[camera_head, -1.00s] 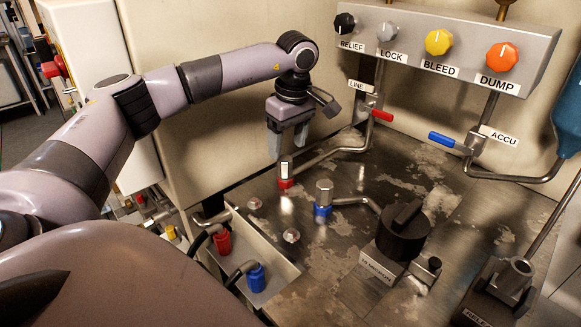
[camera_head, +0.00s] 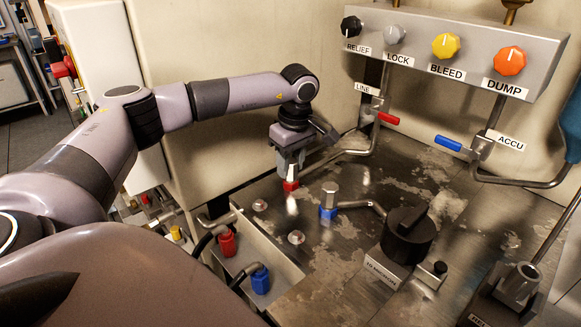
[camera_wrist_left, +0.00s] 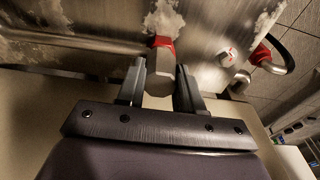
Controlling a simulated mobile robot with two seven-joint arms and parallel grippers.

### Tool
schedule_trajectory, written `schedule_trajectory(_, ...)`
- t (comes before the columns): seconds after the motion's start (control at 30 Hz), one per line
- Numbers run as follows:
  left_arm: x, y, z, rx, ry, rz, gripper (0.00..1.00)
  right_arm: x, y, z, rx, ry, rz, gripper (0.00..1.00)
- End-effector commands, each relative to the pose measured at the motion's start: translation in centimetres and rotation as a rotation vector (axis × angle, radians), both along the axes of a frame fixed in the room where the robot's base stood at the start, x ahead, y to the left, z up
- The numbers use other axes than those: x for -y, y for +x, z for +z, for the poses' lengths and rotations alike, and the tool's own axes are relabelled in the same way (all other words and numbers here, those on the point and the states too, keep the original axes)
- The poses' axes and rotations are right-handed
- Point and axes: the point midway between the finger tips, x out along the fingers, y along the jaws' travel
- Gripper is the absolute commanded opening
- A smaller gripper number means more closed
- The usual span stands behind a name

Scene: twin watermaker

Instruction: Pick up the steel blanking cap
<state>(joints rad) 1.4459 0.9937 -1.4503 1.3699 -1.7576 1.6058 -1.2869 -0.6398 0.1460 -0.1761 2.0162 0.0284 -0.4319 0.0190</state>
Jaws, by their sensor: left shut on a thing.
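A steel hex cap with a red collar (camera_head: 291,185) stands upright on the worn metal deck, at the end of a bent steel pipe. My left gripper (camera_head: 290,166) reaches down from above and is shut on this cap, with its fingers hiding part of the steel. In the left wrist view, the cap (camera_wrist_left: 160,72) sits between the two dark fingers (camera_wrist_left: 160,85), its red collar just beyond them. A second steel hex cap with a blue collar (camera_head: 329,196) stands free to the right. My right gripper is not in view.
A panel with coloured knobs (camera_head: 446,46) hangs at the back right. A black rotary knob (camera_head: 405,235) stands right. Red (camera_head: 227,242) and blue (camera_head: 260,280) hose plugs sit in front.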

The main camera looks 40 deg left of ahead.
Motion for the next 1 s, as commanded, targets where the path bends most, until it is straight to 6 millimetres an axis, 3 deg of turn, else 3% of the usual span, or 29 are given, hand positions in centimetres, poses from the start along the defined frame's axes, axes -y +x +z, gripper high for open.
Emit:
schedule_trajectory(0.27,0.0,0.1,0.7,0.002,0.0,0.0,0.0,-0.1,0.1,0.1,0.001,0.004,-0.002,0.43)
schedule_trajectory(0.47,0.0,0.1,3.4,0.007,-0.002,-0.001,0.0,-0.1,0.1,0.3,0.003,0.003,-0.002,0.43)
schedule_trajectory(0.8,0.1,0.1,12.9,0.006,-0.003,0.0,0.0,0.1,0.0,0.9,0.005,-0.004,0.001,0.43)
schedule_trajectory(1.0,0.0,0.1,17.4,0.003,-0.002,0.001,0.0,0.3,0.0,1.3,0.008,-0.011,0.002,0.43)
